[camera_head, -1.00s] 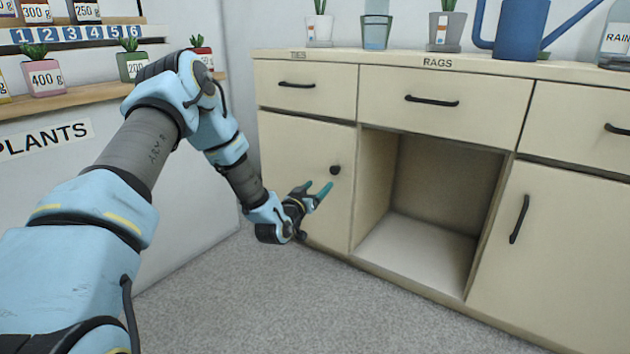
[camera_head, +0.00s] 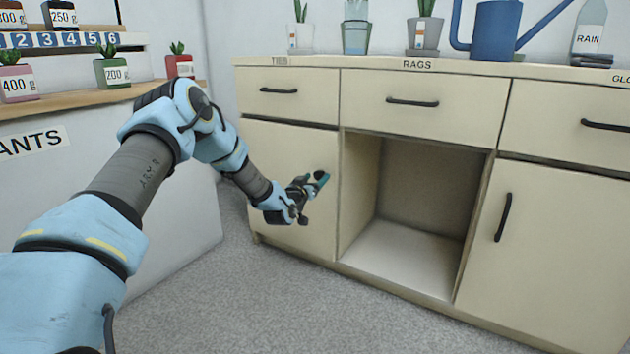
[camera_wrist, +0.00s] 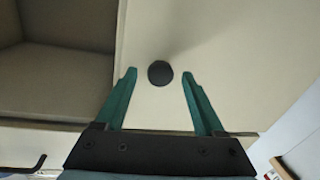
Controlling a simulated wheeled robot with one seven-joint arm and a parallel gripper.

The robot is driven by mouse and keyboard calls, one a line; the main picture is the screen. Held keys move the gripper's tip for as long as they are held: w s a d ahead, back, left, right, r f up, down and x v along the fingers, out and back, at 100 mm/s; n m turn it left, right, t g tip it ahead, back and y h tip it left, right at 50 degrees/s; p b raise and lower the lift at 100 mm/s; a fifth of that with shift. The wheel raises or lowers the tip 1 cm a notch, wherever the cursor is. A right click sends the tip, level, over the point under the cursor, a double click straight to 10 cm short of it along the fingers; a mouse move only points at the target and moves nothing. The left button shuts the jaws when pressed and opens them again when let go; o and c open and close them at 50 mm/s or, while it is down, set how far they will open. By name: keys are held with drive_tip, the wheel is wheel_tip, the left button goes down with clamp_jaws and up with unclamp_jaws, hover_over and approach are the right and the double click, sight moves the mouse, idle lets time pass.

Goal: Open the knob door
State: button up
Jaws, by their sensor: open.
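The knob door (camera_head: 280,160) is the cream cabinet door at the left, under the drawer marked TIES, and it is shut. Its round black knob (camera_wrist: 160,73) shows in the wrist view, between and a little beyond the two teal fingertips. My gripper (camera_wrist: 159,72) is open, with a finger on each side of the knob and a gap to both; I see no contact. In the head view my gripper (camera_head: 318,184) is in front of the door near its right edge and hides the knob.
An open, empty compartment (camera_head: 415,200) is right of the door. Further right is a door with a black bar handle (camera_head: 503,217). Drawers (camera_head: 410,105) run above. A plant shelf unit (camera_head: 110,190) stands at the left. The grey floor (camera_head: 330,315) in front is clear.

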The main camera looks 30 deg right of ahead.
drive_tip(key=shift+c, duration=0.3)
clamp_jaws()
idle(1.0)
